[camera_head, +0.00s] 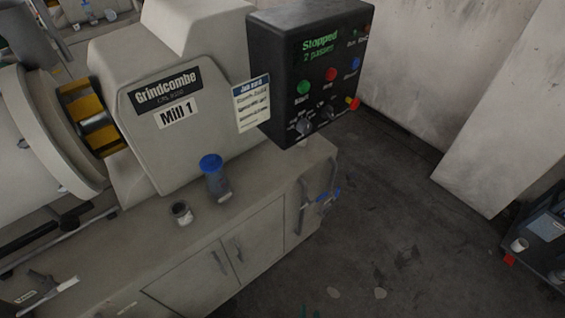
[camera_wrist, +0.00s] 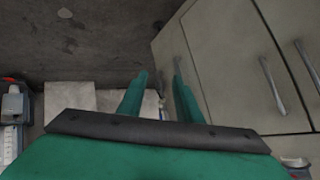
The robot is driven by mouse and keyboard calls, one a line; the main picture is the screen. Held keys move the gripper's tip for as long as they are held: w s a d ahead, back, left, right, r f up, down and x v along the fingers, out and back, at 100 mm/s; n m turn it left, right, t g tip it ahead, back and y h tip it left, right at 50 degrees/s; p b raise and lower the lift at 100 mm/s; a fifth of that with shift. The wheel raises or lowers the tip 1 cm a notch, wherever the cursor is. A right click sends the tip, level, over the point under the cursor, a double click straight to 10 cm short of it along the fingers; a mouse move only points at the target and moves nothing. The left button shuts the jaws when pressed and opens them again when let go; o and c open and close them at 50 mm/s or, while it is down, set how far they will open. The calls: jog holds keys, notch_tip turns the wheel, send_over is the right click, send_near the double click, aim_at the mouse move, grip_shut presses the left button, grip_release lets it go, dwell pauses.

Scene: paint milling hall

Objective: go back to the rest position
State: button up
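My gripper (camera_wrist: 160,72) shows in the wrist view as two teal fingers with a gap between their tips; it is open, and I see nothing held. Small bits show in the gap, too small to make out. The pale cabinet front (camera_wrist: 225,50) with metal handles is to the right of the fingers, and dark floor (camera_wrist: 90,35) is beyond them to the left.
In the head view, Mill 1 (camera_head: 155,130) stands on a cabinet bench (camera_head: 250,195). The control box (camera_head: 315,75) reads "Stopped". Floor (camera_head: 385,220) to the right is mostly clear, with pale spots.

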jog(key=s+a+r+n+t, duration=0.1)
jog(key=s+a+r+n, duration=0.1)
jog(key=r, duration=0.7)
jog(key=s+a+r+n+t, duration=0.2)
jog(key=s+a+r, duration=0.2)
jog(key=r, duration=0.6)
jog(key=s+a+r+n+t+y, duration=0.1)
jog(key=s+a+r+n+t, duration=0.1)
jog(key=s+r, duration=0.3)
notch_tip(320, 180, up, 4)
jog(key=shift+a+r, duration=0.15)
jog(key=shift+a, duration=0.4)
jog(key=shift+c, duration=1.4)
